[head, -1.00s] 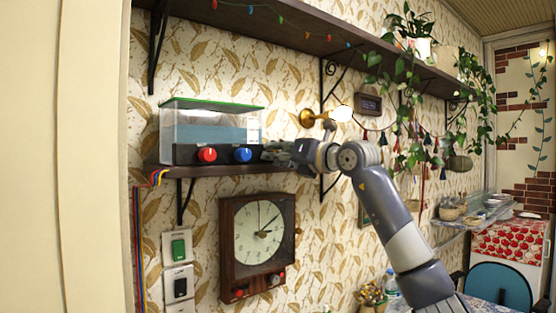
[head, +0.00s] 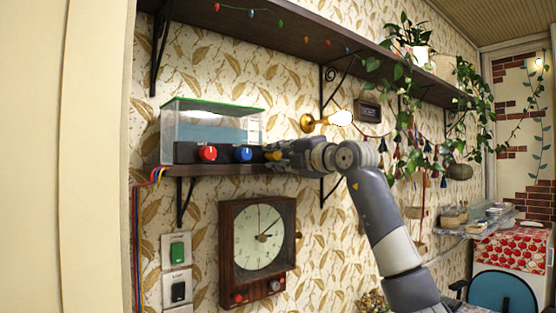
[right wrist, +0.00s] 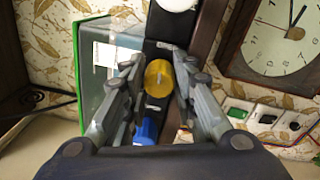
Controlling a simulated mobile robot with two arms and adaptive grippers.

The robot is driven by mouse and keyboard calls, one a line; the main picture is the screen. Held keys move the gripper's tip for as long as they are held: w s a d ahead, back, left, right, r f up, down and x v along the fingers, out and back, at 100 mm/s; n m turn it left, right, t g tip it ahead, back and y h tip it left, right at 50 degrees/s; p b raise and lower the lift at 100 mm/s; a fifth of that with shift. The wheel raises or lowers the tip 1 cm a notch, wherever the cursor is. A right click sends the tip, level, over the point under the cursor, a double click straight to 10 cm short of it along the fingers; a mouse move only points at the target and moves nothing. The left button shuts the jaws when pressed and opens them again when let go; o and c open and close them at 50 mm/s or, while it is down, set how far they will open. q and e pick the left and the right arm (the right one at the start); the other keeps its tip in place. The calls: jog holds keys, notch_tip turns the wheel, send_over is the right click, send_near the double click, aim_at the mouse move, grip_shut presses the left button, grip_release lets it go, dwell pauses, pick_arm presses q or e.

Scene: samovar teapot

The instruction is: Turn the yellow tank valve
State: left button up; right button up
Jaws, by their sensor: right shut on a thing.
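The water tank (head: 211,127) with a green lid stands on a small shelf. My left gripper is not in view.
A brass wall lamp (head: 320,122) with a lit bulb is just above my right wrist. A wooden clock (head: 258,248) hangs below the small shelf. A long dark shelf (head: 300,35) runs above, with a trailing plant (head: 405,75).

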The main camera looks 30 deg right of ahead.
jog(key=shift+r+m, duration=0.15)
jog(key=shift+m, duration=0.45)
jog(key=shift+d+m, duration=0.1)
jog(key=shift+m, duration=0.2)
jog(key=o, duration=0.8)
jog(key=shift+o, duration=1.3)
jog(key=s+d, duration=0.1)
jog(key=s, duration=1.1)
jog(key=shift+f, duration=0.45)
